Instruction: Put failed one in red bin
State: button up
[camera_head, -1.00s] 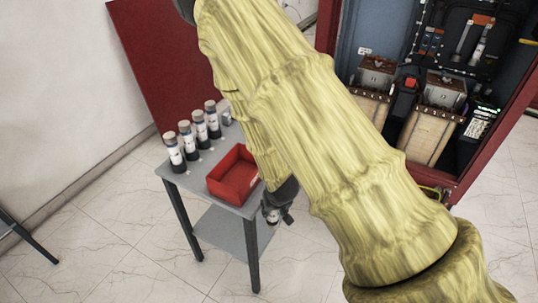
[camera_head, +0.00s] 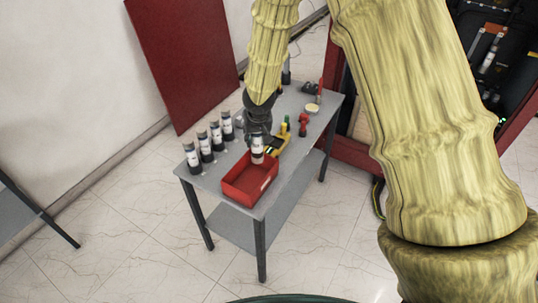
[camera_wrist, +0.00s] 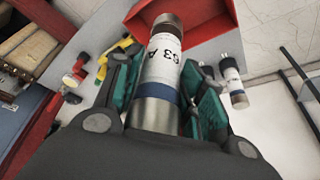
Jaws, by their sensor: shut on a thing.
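My gripper (camera_head: 258,136) is shut on a cylindrical fuse (camera_head: 257,155) with a white label and metal ends. In the wrist view the fuse (camera_wrist: 162,72) sits between the two teal-padded fingers, and its label reads "63 A". The red bin (camera_head: 250,182) stands on the grey table below. The held fuse is over or just beyond the bin's far edge in the head view. In the wrist view the bin (camera_wrist: 218,22) lies behind the far end of the fuse. Their exact height gap cannot be told.
Several similar fuses (camera_head: 205,146) stand in a row at the table's left edge. Yellow and red hand tools (camera_head: 285,138) lie behind the bin. The grey table (camera_head: 285,185) has bare room right of the bin. A red cabinet stands at the right.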

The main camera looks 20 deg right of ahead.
jog(key=shift+w+r, duration=1.75)
jog(key=shift+r, duration=0.05)
notch_tip(320, 180, down, 18)
jog(key=b, duration=1.3)
jog(key=shift+a+f, duration=0.25)
jog(key=shift+a, duration=0.2)
jog(key=o, duration=1.4)
